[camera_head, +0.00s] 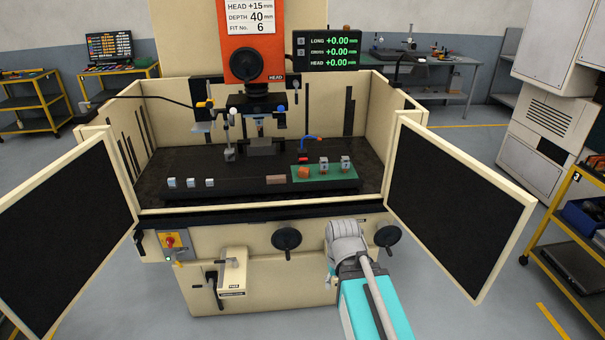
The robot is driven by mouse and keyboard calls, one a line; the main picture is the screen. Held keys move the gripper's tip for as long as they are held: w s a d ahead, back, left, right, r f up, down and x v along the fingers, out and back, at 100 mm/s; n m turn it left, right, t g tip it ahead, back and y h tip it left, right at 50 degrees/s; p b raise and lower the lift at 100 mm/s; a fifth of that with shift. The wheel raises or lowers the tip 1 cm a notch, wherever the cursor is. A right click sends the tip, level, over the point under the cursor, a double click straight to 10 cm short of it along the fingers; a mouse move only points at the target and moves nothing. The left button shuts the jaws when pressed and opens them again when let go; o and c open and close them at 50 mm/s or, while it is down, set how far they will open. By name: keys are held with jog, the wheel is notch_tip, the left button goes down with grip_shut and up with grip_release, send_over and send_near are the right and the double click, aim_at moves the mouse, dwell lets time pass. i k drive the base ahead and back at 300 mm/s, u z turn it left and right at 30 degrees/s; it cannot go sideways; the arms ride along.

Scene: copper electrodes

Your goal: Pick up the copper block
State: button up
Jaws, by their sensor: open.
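A small copper-orange block (304,172) sits on a green mat (332,179) at the front right of the machine's dark work tank. Two grey pieces marked on their faces, a nearer one (323,164) and one at the right (346,164), stand beside it on the mat. A flat brownish piece (276,179) lies just left of the mat. My arm reaches up from the bottom, in front of the machine and below the tank. My gripper's fingers do not show; the grey end of the visible arm is well short of the block.
Two open doors, left (62,222) and right (458,206), flank the tank. Several pale cubes (190,183) stand on the dark ledge at left. The orange machine head (254,55) hangs over the tank. Handwheels (286,238) project in front.

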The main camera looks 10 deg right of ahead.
aim_at(304, 172)
jog(key=u, duration=0.05)
jog(key=i, duration=0.95)
jog(key=z, duration=0.05)
